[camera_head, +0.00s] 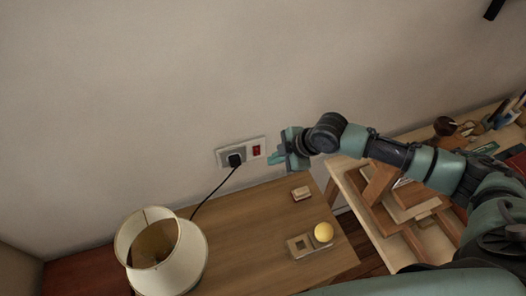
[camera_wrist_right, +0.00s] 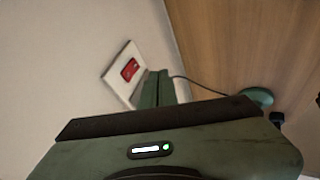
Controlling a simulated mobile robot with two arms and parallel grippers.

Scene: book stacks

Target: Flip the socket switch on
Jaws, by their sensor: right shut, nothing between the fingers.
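The wall socket (camera_head: 241,151) is a pale plate on the wall above the wooden table, with a black plug (camera_head: 236,160) in its left part. Its red switch (camera_head: 256,150) is at the plate's right end. In the right wrist view the red switch (camera_wrist_right: 130,69) shows on the white plate (camera_wrist_right: 118,80), just beyond my fingers. My right gripper (camera_head: 272,158) is shut and empty, to the right of the switch and slightly lower, with its fingertips pointing left. It also shows in the right wrist view (camera_wrist_right: 155,88). Whether it touches the plate, I cannot tell. My left gripper is not in view.
A lamp with a cream shade (camera_head: 160,250) stands at the left, its black cord (camera_head: 212,192) leading to the plug. On the table (camera_head: 245,220) lie a small block (camera_head: 301,193) and a holder (camera_head: 300,246) beside a yellow ball (camera_head: 323,232). A wooden shelf (camera_head: 395,205) stands at the right.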

